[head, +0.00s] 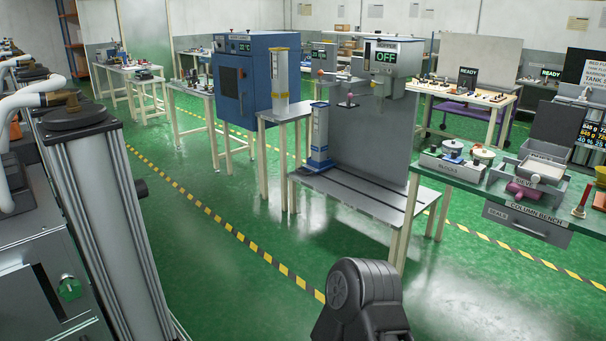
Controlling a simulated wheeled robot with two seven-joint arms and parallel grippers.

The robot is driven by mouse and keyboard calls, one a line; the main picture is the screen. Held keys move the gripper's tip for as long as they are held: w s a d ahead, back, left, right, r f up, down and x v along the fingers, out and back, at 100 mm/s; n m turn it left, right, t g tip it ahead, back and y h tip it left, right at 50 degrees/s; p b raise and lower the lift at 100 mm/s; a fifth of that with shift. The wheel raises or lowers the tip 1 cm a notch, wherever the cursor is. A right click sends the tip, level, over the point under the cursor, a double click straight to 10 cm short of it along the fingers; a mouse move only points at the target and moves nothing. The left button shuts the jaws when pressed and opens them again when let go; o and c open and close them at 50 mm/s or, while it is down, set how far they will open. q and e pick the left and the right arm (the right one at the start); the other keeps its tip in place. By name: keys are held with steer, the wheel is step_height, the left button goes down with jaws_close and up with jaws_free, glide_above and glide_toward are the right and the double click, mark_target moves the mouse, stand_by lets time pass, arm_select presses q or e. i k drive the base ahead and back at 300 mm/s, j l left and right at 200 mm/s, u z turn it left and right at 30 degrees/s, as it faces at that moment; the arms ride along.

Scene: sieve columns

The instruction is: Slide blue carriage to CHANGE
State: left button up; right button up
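The blue carriage (319,163) stands upright at the left end of a low grey-topped bench with dark rail slots (372,200). It has a blue base and carries a pale upright column with blue bands (320,130). A tall grey back panel (372,130) rises behind the rails, and the rails to the right of the carriage look clear. I cannot read a CHANGE mark anywhere. Neither of my grippers shows; only a black rounded part of my own arm is at the bottom centre, well apart from the carriage.
A blue cabinet (258,80) stands behind left. The green column bench (510,190) is at the right. Green floor with striped tape is open in front.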

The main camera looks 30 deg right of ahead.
mark_target(316, 168)
steer(key=z, duration=0.6)
steer(key=i+l, duration=0.1)
steer(key=l, duration=0.35)
steer(key=i+l+z, duration=0.1)
steer(key=l, duration=0.3)
steer(key=i+l+z, duration=0.1)
steer(key=i+l, duration=1.05)
steer(key=i+u, duration=0.45)
steer(key=i, duration=0.15)
steer(key=i+l+u, duration=0.2)
steer(key=i+u, duration=0.25)
steer(key=i+z, duration=0.1)
steer(key=i, duration=0.45)
steer(key=i+j+z, duration=0.1)
steer(key=i, duration=0.45)
steer(key=i+j+z, duration=0.15)
steer(key=i, duration=0.45)
steer(key=i+l, duration=0.1)
steer(key=i, duration=0.4)
steer(key=i+u, duration=0.1)
steer(key=i, duration=0.35)
steer(key=i+l, duration=0.15)
steer(key=i, duration=0.3)
steer(key=i+l+u, duration=0.1)
steer(key=i, duration=0.4)
